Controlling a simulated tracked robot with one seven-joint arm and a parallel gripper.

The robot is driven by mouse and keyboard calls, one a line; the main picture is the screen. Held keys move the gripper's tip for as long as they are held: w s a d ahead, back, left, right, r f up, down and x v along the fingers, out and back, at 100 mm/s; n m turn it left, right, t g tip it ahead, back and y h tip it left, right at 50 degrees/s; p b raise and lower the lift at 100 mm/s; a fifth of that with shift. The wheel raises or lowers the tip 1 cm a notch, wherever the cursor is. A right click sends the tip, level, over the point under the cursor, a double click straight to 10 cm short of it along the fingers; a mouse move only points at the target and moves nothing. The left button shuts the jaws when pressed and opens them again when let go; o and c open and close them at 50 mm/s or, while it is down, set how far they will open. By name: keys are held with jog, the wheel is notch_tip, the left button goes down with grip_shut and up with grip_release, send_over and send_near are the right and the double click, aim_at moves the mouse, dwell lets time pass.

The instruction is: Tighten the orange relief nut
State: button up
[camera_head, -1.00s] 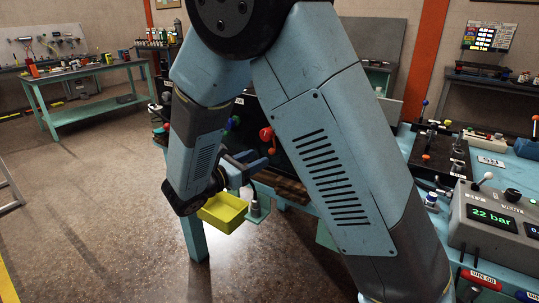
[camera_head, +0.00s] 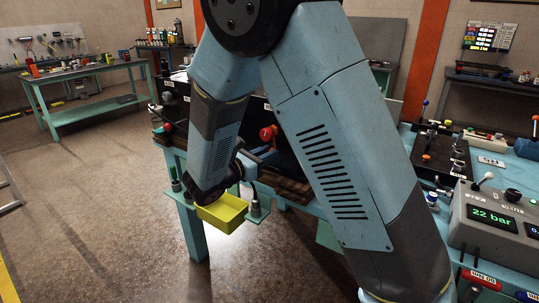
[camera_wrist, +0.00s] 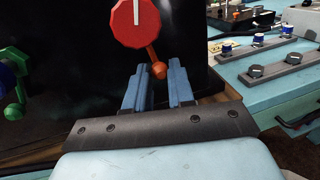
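A red knob with a white mark (camera_wrist: 135,22) sits on the black panel (camera_wrist: 85,55) in the wrist view. An orange stem with a rounded end (camera_wrist: 157,66) hangs below it; I cannot tell whether this is the relief nut or its handle. My gripper (camera_wrist: 159,66) is open, with two blue fingers apart. The orange end shows in the gap near the fingertips; contact cannot be told. In the head view the red knob (camera_head: 268,133) is beside my arm, and my gripper (camera_head: 270,156) is just below it. The orange part is mostly hidden there.
A yellow bin (camera_head: 222,213) hangs at the bench's front edge. A gauge box reading 22 bar (camera_head: 492,222) stands at right. Open floor lies at left.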

aim_at(255, 147)
grip_shut()
dwell(0.4)
jog(key=shift+w+a+m, duration=0.15)
jog(key=shift+a+m, duration=0.05)
jog(key=shift+m, duration=0.2)
jog(key=shift+w+a+r+m+y, duration=0.25)
jog(key=shift+w+a+m, duration=0.15)
jog(key=shift+m, duration=0.7)
jog(key=shift+w+a+r+m+y, duration=0.1)
jog(key=shift+w+a+m+y, duration=0.3)
jog(key=shift+m, duration=0.7)
jog(key=shift+w+a+r+m+y, duration=0.2)
jog(key=shift+a+m, duration=0.3)
jog(key=shift+m, duration=0.6)
